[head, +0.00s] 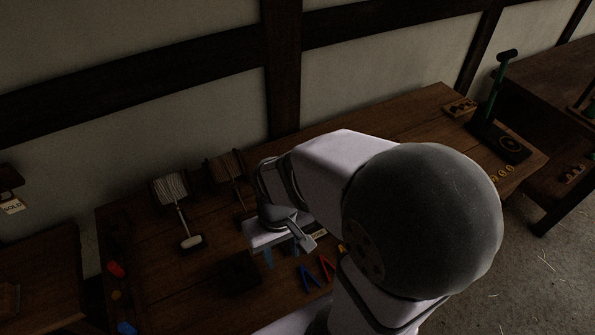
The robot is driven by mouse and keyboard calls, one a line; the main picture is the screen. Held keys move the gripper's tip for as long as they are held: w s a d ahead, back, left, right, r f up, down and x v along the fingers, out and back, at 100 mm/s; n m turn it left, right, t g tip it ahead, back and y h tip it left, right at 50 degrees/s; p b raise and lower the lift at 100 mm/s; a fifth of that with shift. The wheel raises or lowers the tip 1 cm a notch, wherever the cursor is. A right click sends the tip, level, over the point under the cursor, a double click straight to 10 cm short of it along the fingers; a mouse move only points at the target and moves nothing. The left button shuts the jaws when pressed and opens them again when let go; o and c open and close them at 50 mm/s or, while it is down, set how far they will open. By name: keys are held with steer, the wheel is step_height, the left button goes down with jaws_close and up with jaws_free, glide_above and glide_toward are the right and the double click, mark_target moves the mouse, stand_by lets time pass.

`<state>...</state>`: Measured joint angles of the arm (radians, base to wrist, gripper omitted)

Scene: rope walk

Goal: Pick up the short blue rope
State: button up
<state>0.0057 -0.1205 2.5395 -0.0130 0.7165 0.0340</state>
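A short thin blue strip (309,279) lies on the wooden bench beside red strips (327,268). It may be the short blue rope, but the picture is too dark and small to be sure. A blue lump (126,328) also shows at the bottom left edge of the bench. My gripper (282,255) points down over the bench, left of the strips and apart from them. Its two bluish fingers stand apart, and I see nothing held between them. My own arm covers much of the bench to the right.
The bench (150,240) also carries a spool of pale cord (172,188), a brown spool (226,168), a pale-headed mallet (191,242) and a dark block (240,272). A red piece (116,268) and an orange piece (116,295) lie at left. A green-handled tool (496,90) stands far right.

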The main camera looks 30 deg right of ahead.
steer(key=w+d+f+m+t+h+b, duration=0.1)
steer(key=w+d+f+m, duration=0.2)
steer(key=w+d+m, duration=0.3)
steer(key=w+d+f+m+h+b, duration=0.2)
steer(key=w+d+m, duration=0.4)
steer(key=w+d, duration=0.3)
steer(key=w+d+f+m+t+h+b, duration=0.1)
steer(key=w+d+f+m, duration=0.4)
steer(key=w, duration=0.7)
steer(key=shift+w+d+m+t+b, duration=0.2)
steer(key=shift+d+m+b, duration=0.1)
steer(key=shift+d, duration=0.4)
steer(key=shift+w+d+m+t+b, duration=0.15)
steer(key=shift+d+m+b, duration=0.15)
steer(key=shift+d, duration=0.35)
steer(key=p+x, duration=0.1)
steer(key=x, duration=0.1)
steer(key=shift+d+f+p, duration=0.25)
steer(key=shift+f+p, duration=0.05)
steer(key=shift+f, duration=0.05)
steer(key=shift+w+d+f, duration=0.2)
steer(key=shift+d+f, duration=0.05)
steer(key=shift+f, duration=0.4)
jaws_close()
